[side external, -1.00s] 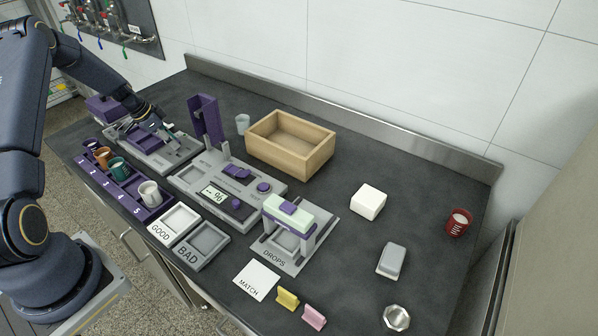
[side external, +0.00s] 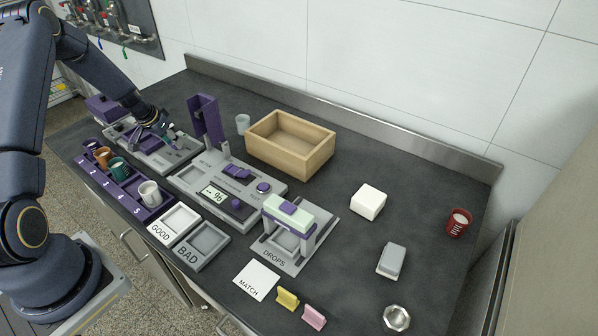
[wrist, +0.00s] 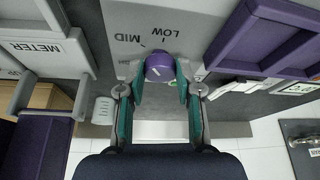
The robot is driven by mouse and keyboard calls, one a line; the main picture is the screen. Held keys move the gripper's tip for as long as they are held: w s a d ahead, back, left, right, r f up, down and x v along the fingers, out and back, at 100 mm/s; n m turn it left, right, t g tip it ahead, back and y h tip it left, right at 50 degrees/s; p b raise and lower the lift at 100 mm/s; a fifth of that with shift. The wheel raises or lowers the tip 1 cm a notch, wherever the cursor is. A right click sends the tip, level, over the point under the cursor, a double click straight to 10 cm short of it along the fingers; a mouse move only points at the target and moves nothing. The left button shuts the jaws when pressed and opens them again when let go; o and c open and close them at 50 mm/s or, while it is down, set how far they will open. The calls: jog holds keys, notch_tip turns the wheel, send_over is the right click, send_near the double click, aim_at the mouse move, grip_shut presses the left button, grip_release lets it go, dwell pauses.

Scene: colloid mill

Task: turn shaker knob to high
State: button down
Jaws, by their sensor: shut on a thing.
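The purple shaker knob (wrist: 159,67) sits on a grey panel between my fingertips in the wrist view. It has a pale mark on its face. My gripper (wrist: 158,82) is shut on the knob, with a teal finger on either side. In the side view my gripper (side external: 171,137) is low over the grey shaker unit (side external: 181,155) at the left of the bench, and it hides the knob there.
A purple rack (side external: 154,211) with several cups stands in front of the shaker. The grey meter unit (side external: 190,182), with a purple upright, is to its right. A wooden box (side external: 318,157) stands behind. The bench's right side has free room between small objects.

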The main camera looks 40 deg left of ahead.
jog(key=n, duration=0.1)
jog(key=n+y, duration=0.1)
jog(key=n, duration=0.1)
jog(key=shift+w+d+n, duration=0.1)
jog(key=shift+d+n, duration=0.1)
jog(key=shift+n, duration=0.1)
jog(key=n+g+y, duration=0.1)
jog(key=n, duration=0.2)
jog(key=shift+w+d+n, duration=0.1)
jog(key=shift+n, duration=0.2)
jog(key=n+g+y, duration=0.1)
jog(key=n, duration=0.2)
jog(key=shift+w+n+g, duration=0.1)
jog(key=shift+n+g, duration=0.2)
jog(key=shift+w+n+g+y, duration=0.1)
jog(key=shift+n+g+y, duration=0.35)
jog(key=shift+n, duration=1.25)
jog(key=shift+g+h, duration=0.25)
jog(key=c, duration=0.8)
grip_release()
jog(key=shift+o, duration=0.2)
notch_tip(320, 180, up, 10)
jog(key=d, duration=0.1)
